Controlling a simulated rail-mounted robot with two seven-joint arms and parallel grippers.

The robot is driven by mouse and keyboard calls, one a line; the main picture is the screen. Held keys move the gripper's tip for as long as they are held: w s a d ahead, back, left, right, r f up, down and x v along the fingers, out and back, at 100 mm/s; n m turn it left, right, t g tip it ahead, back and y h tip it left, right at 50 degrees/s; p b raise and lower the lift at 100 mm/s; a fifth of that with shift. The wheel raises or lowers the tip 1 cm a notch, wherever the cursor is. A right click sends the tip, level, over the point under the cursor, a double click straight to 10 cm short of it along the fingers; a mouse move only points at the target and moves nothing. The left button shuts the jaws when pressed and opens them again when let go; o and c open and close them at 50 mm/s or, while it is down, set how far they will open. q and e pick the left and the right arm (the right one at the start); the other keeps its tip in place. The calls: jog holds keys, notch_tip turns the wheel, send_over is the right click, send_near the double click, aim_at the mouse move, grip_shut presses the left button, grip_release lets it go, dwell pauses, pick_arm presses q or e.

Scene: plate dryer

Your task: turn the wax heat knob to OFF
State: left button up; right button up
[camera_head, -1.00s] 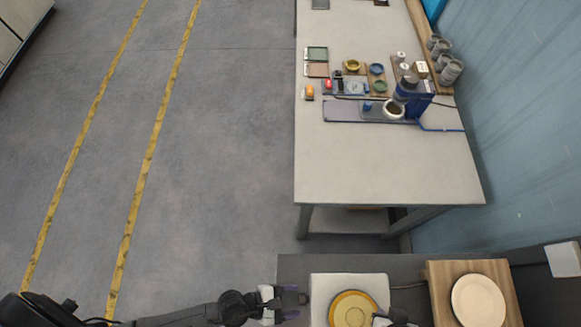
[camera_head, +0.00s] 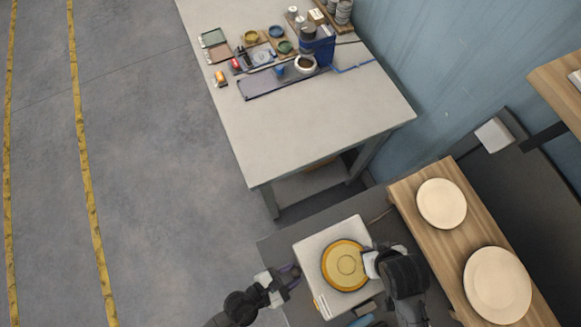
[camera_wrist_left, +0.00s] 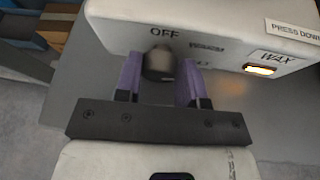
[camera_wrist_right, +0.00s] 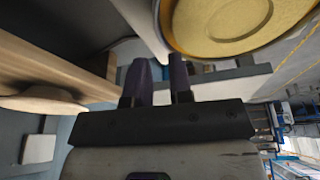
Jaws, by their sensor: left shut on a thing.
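The heater is a white box (camera_head: 312,243) with a round yellow wax pot (camera_head: 344,265) on top. Its front panel (camera_wrist_left: 120,22) fills the top of the left wrist view. The dark grey wax heat knob (camera_wrist_left: 159,62) sits below the printed OFF, with fainter labels to its right. My left gripper (camera_wrist_left: 159,72) has its purple fingers on either side of the knob and is shut on it. I cannot make out the knob's pointer. The indicator by the WAX label (camera_wrist_left: 260,70) glows orange. My right gripper (camera_wrist_right: 160,62) is empty, with a gap between its fingers, beside the wax pot.
A wooden board (camera_head: 408,196) with two cream plates (camera_head: 441,203) lies right of the heater. A grey-white table (camera_head: 290,125) beyond carries small dishes, a blue machine (camera_head: 318,47) and a tray. Open floor (camera_head: 150,180) lies to the left.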

pick_arm(q)
jog(key=shift+c, duration=0.9)
pick_arm(e)
jog(key=shift+d, duration=0.1)
pick_arm(q)
jog(key=shift+r+n+g+p, duration=0.2)
jog(key=shift+n+g+p, duration=0.25)
jog(key=shift+p, duration=0.3)
pick_arm(e)
jog(key=shift+r, duration=0.75)
pick_arm(q)
jog(key=shift+w+n+g+p, duration=0.1)
jog(key=shift+n+g+p, duration=0.25)
jog(key=shift+n+p, duration=0.25)
jog(key=shift+f+n+h, duration=0.15)
jog(key=shift+n+h, duration=0.25)
jog(key=shift+n, duration=0.05)
pick_arm(e)
jog(key=shift+r, duration=0.55)
pick_arm(q)
jog(key=o, duration=0.9)
